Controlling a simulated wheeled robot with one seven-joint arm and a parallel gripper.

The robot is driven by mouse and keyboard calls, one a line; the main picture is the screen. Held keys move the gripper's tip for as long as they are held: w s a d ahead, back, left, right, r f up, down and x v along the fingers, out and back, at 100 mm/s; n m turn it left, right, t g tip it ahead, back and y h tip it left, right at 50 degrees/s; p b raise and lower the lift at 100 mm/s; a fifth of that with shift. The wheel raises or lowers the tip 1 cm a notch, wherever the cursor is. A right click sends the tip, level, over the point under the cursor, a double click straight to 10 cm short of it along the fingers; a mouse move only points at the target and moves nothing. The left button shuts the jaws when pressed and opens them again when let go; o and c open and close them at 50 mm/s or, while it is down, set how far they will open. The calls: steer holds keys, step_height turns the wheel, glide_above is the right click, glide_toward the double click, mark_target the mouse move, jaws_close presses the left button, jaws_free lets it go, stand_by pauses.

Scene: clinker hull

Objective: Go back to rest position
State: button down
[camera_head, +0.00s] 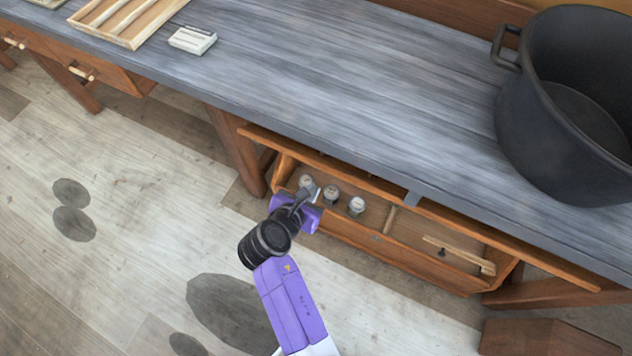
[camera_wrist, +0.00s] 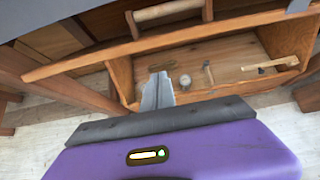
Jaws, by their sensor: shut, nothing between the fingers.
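My gripper (camera_head: 313,195) is purple and grey and hangs over the left end of an open wooden drawer (camera_head: 420,262) under the workbench. Its fingers are together and hold nothing; they also show in the wrist view (camera_wrist: 158,92), pointing toward the drawer.
The grey workbench top (camera_head: 330,75) lies above the drawer. A big black pot (camera_head: 560,130) stands on its right. A wooden tray (camera_head: 125,20) and a small white box (camera_head: 192,40) are at the left. A wooden tool (camera_head: 460,254) lies in the drawer's right part.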

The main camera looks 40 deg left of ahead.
steer(key=s+r, duration=0.2)
steer(key=r, duration=0.1)
steer(key=s+d+r, duration=0.1)
steer(key=shift+r, duration=0.4)
